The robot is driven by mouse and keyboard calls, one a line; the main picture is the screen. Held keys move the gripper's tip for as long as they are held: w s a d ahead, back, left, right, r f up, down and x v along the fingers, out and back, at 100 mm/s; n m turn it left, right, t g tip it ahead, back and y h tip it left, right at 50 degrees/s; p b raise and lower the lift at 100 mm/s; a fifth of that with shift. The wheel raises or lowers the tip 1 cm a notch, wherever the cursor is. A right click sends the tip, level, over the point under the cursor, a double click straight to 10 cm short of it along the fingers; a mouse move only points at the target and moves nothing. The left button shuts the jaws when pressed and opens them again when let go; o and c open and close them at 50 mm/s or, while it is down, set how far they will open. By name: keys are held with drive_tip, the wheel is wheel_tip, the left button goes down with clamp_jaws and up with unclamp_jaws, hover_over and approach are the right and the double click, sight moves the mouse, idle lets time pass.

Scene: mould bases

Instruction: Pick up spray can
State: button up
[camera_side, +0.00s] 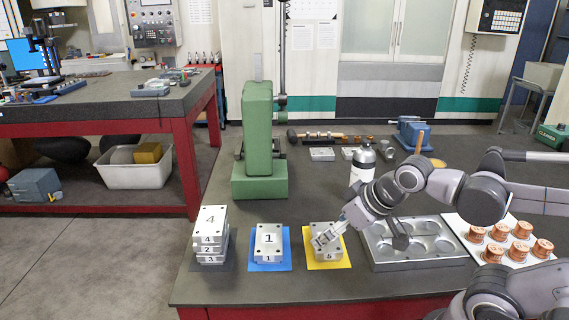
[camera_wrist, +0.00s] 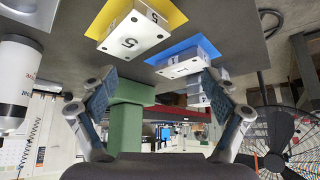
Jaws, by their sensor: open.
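The spray can (camera_side: 362,165) is a white cylinder with a dark collar and a light top. It stands upright on the dark bench, behind my forearm, which hides its lower part. In the wrist view a white cylinder that looks like the can (camera_wrist: 15,82) is cut off at the left edge, outside the fingers. My gripper (camera_side: 325,236) is in front of or above the block marked 5 on the yellow mat, left of and nearer than the can. In the wrist view my gripper (camera_wrist: 156,84) has its fingers spread wide with nothing between them.
Left of my gripper are the block marked 1 on a blue mat (camera_side: 285,262) and a stack of numbered blocks (camera_side: 211,235). A green column (camera_side: 259,140) stands behind them. To the right are a metal tray (camera_side: 375,257) with round recesses and several copper spools (camera_side: 493,253).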

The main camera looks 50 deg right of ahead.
drive_tip(key=m+g+h, duration=0.2)
drive_tip(key=m+h, duration=0.1)
drive_tip(key=m, duration=0.4)
approach(368, 149)
wheel_tip(368, 149, down, 2)
drive_tip(key=w, duration=0.1)
drive_tip(key=x, duration=0.5)
drive_tip(key=shift+w, duration=0.1)
drive_tip(key=shift+s+x, duration=0.15)
drive_tip(key=shift+x, duration=1.35)
drive_tip(key=shift+s+x, duration=0.15)
drive_tip(key=shift+x, duration=1.3)
drive_tip(key=shift+d+f, duration=0.1)
drive_tip(key=shift+d, duration=0.1)
clamp_jaws()
